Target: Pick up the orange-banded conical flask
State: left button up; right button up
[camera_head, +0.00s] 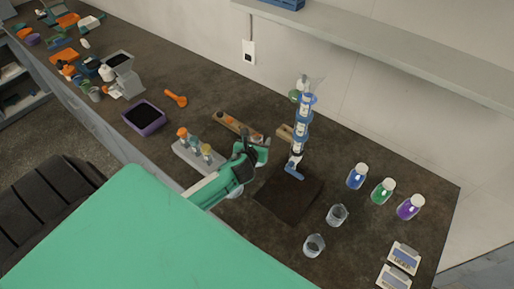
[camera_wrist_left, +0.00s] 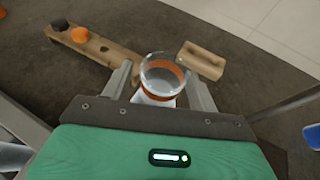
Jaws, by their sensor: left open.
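The conical flask (camera_wrist_left: 160,64) with an orange band and clear rim shows in the left wrist view, between the two fingers of my left gripper (camera_wrist_left: 161,88). The fingers stand apart on either side of it, and I cannot tell whether either touches it. Its lower part is partly hidden by the gripper body. In the head view my left gripper (camera_head: 258,148) is over the middle of the bench, and I cannot make out the flask there. My right gripper is not in view.
A wooden block (camera_wrist_left: 200,60) stands close beside the flask; a wooden holder (camera_wrist_left: 84,42) lies left. A blue-clamped column (camera_head: 301,127) stands right of the gripper, behind a dark mat (camera_head: 287,196). Beakers (camera_head: 337,215) and capped bottles (camera_head: 382,191) are further right. A rack (camera_head: 190,158) stands left.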

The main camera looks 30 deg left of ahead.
pick_arm(q)
jog(key=shift+w+a+f, duration=0.2)
jog(key=shift+w+f, duration=0.1)
jog(key=shift+w, duration=0.3)
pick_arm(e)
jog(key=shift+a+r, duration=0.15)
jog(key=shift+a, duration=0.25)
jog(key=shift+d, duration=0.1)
pick_arm(q)
grip_shut()
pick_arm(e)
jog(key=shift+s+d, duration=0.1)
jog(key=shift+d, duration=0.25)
pick_arm(q)
jog(key=shift+r, duration=0.2)
